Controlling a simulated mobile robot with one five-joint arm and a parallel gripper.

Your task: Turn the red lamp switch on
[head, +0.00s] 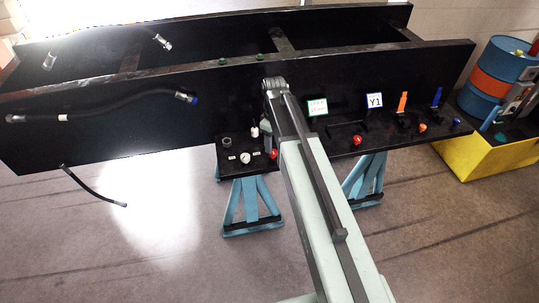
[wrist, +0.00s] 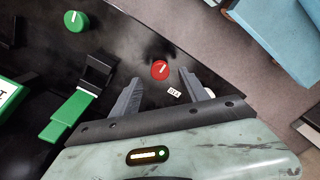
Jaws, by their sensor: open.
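A round red switch knob (wrist: 160,69) with a short white pointer line shows on the black panel in the wrist view. A small white label (wrist: 174,93) is beside it. My gripper (wrist: 160,76) is open, with one grey finger on each side of the knob in the picture; I cannot tell whether either touches it. In the head view a red knob (head: 273,154) shows on the low black shelf just left of my arm, below its far end. I cannot tell for certain that it is the same knob. My arm hides part of the shelf there.
A green knob (wrist: 75,20) and a green lever (wrist: 70,115) are left of the red knob in the wrist view. A white gauge (head: 245,157), orange lever (head: 402,102) and blue lever (head: 436,97) are along the panel. Black hoses (head: 100,103) hang at left.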

